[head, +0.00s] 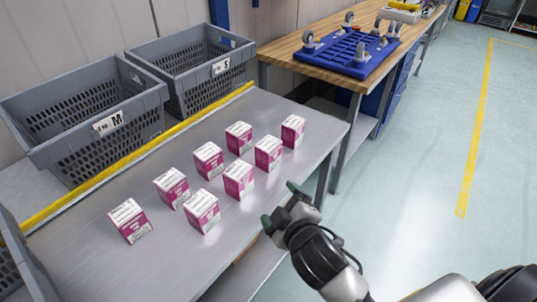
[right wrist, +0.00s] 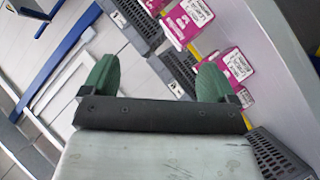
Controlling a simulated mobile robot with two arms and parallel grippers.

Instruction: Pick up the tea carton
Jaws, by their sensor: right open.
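Several pink-and-white tea cartons stand in loose rows on the grey metal table (head: 95,247). In the head view the ones closest to my right gripper are a carton at the right of the front row (head: 268,153) and another to its left (head: 239,180). My right gripper (head: 281,207) is open and empty at the table's right edge, apart from the cartons. In the right wrist view its green fingertips (right wrist: 157,78) are spread wide with nothing between them. Cartons show beyond the right finger, one (right wrist: 237,66) close to it in the picture. My left gripper is not in view.
Grey crates marked M (head: 110,122) and S (head: 220,68) stand behind a yellow strip (head: 140,157) along the table's far side. A wooden bench (head: 290,42) holds a blue wheeled platform (head: 350,52). The floor at right is clear.

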